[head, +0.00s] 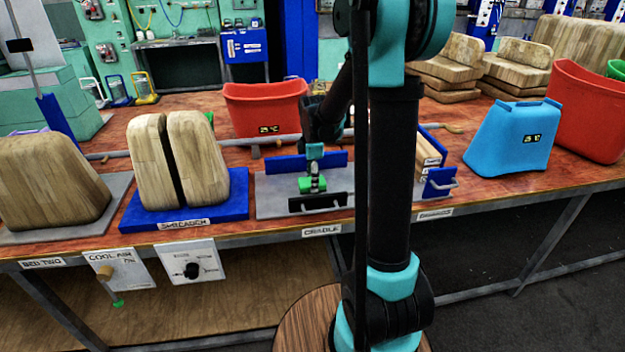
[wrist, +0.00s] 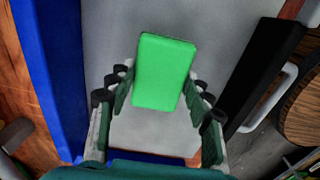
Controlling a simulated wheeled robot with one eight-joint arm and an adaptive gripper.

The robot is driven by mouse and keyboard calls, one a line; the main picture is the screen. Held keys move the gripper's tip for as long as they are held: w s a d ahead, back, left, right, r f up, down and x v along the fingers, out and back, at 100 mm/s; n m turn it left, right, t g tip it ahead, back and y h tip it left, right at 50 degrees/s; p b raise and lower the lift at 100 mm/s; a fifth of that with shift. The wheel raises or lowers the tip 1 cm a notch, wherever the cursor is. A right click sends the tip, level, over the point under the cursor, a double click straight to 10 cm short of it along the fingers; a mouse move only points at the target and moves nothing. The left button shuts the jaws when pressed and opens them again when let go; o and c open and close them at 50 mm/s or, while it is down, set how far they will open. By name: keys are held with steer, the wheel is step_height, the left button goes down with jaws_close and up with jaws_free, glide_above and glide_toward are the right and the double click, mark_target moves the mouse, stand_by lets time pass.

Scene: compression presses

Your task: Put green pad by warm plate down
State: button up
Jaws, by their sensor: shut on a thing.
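A green pad (wrist: 164,72) is between the two fingers of my gripper (wrist: 160,80) in the wrist view. In the head view the pad (head: 312,186) shows low under my gripper (head: 314,172), over the grey plate (head: 276,197) labelled CRADLE. The plate lies between a blue wall (head: 285,165) behind and a black bar with a handle (head: 318,203) in front. My gripper is shut on the pad. I cannot tell whether the pad touches the plate. No label reading warm plate is legible.
Left of the cradle, two wooden blocks (head: 178,160) stand on the blue SPREADER base (head: 236,193). A wooden block (head: 50,180) sits on a grey plate farther left. A red bin (head: 265,108) stands behind. Boards stand to the right, with a blue bin (head: 512,140) beyond.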

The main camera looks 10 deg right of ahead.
steer(key=shift+f, duration=0.1)
steer(key=o, duration=1.3)
step_height(320, 180, up, 12)
steer(key=shift+s+r, duration=0.15)
